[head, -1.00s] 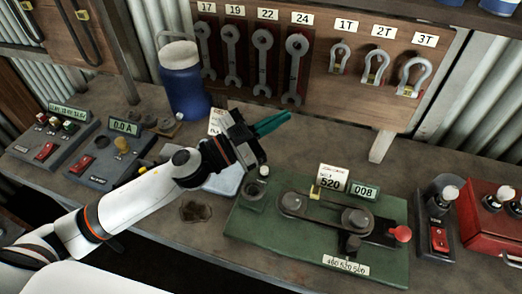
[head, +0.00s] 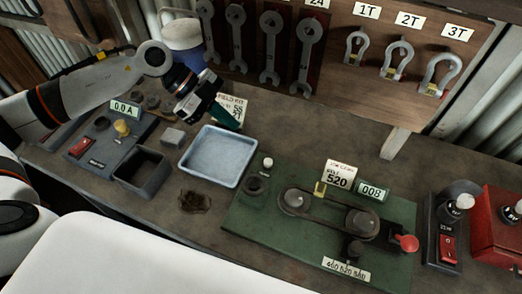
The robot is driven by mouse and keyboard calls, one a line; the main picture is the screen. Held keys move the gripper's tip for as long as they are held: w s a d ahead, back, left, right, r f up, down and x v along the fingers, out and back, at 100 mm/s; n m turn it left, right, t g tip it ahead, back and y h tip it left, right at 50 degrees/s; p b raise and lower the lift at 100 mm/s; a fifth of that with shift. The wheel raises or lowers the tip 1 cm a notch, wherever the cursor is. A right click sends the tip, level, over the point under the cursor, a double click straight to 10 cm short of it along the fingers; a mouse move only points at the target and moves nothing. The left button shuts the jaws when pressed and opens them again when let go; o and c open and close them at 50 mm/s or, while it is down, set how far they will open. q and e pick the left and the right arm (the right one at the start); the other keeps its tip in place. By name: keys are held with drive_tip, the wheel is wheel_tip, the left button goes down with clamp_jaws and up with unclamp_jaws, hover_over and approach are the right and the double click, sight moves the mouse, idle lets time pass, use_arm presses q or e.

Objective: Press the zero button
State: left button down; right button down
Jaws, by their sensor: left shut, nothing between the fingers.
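A green board (head: 310,260) lies on the bench with a belt and two pulleys, a red-knobbed lever (head: 406,243), a 520 card (head: 338,175) and a small display reading 008 (head: 372,192). A small white-capped button or knob (head: 268,163) stands at its upper left corner, beside a dark round part. I cannot read any zero label, so I cannot tell which control is the zero button. My left gripper (head: 234,126) is shut and empty. Its teal fingers are above the back of the bench, near a printed card, up and left of the white cap. My right gripper is out of view.
A pale blue tray (head: 218,157) and a dark open box (head: 142,172) lie left of the green board. A 0.0 A meter box (head: 100,140) is farther left. Red-switch boxes (head: 447,240) stand at right.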

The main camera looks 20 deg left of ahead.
use_arm(q)
drive_tip(key=p, duration=0.3)
hover_over(268, 162)
drive_tip(key=a, duration=0.2)
drive_tip(key=f, duration=0.6)
drive_tip(key=shift+s+f, duration=0.25)
drive_tip(key=f, duration=0.3)
drive_tip(key=shift+w+f+p, duration=0.2)
drive_tip(key=shift+f+p, duration=0.1)
drive_tip(key=shift+p, duration=0.1)
drive_tip(key=shift+f, duration=0.4)
